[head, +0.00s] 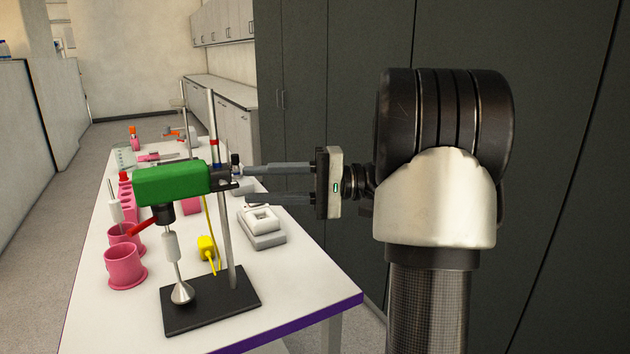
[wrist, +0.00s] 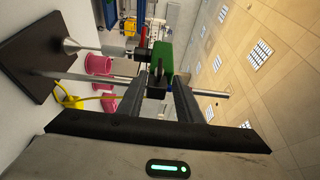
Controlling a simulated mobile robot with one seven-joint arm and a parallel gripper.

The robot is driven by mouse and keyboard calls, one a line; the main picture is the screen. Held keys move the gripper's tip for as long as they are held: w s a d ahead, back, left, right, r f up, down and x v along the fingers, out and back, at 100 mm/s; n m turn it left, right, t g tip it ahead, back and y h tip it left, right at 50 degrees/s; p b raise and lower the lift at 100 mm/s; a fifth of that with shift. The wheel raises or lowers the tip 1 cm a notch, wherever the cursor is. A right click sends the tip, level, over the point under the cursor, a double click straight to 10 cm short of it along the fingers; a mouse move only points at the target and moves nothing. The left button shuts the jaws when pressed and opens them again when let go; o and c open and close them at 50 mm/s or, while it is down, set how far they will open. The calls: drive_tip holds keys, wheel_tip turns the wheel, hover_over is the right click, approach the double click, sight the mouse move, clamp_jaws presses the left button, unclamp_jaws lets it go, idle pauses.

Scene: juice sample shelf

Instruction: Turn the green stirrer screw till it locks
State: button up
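The green stirrer (head: 170,184) is clamped to a metal rod (head: 227,240) on a black base (head: 210,302); its shaft hangs down to a silver foot. In the wrist view the green housing (wrist: 162,57) is beyond my fingertips. A dark clamp with a small screw (head: 236,184) sits at the rod, on the housing's gripper side. In the wrist view a dark clamp part (wrist: 157,75) lies between the finger ends. My gripper (head: 246,184) points level at the clamp, its two fingers (wrist: 158,90) apart. Whether either finger touches the screw cannot be told.
Pink beakers (head: 125,267) stand left of the base. A white device (head: 262,227) lies on the table (head: 300,290) below my fingers, and a yellow plug with cable (head: 207,248) lies behind the rod. Dark cabinets (head: 340,60) stand close behind my arm.

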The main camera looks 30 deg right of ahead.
drive_tip(key=p+v, duration=0.1)
drive_tip(key=v, duration=1.3)
drive_tip(key=shift+p, duration=0.3)
drive_tip(key=shift+a, duration=0.2)
